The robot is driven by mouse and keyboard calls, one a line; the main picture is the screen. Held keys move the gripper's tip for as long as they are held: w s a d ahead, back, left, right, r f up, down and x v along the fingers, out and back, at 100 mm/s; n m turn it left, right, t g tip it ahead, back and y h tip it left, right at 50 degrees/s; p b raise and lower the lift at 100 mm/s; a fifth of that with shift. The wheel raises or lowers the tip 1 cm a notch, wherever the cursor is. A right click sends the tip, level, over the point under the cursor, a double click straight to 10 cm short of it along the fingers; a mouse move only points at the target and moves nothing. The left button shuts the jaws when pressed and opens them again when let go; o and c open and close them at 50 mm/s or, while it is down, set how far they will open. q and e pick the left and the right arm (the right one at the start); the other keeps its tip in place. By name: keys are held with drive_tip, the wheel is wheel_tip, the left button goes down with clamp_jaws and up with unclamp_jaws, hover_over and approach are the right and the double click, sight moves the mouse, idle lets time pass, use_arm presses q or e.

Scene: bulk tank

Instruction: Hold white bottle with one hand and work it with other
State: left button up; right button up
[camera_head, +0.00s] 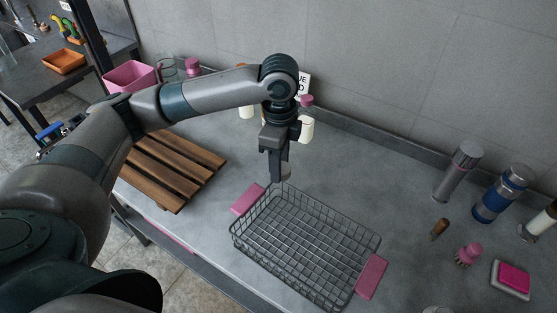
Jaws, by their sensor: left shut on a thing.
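A white bottle with a pink cap (306,129) stands at the back of the grey counter, partly hidden by my left wrist. A second pale bottle (246,111) shows behind my left forearm, its top hidden by the arm. My left gripper (279,174) points down above the far left corner of the wire basket, in front of the bottles. It is shut on a small grey thing (286,169), mostly hidden by the fingers; I cannot tell what it is. My right gripper is not in view.
The wire basket (300,240) with pink handles sits at the counter's front. A slatted wooden board (172,165) and a pink bin (129,76) are on the left. A grey flask (458,172), a blue flask (500,194) and a pink brush (468,254) are on the right.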

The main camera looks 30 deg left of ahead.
use_arm(q)
drive_tip(key=n, duration=0.1)
drive_tip(key=s+d+n, duration=0.1)
drive_tip(key=n, duration=0.1)
drive_tip(key=shift+r, duration=0.4)
drive_tip(key=s+d+r+n, duration=0.2)
drive_tip(key=s+n, duration=0.3)
drive_tip(key=n, duration=0.8)
drive_tip(key=shift+s+d, duration=0.3)
drive_tip(key=shift+d, duration=0.1)
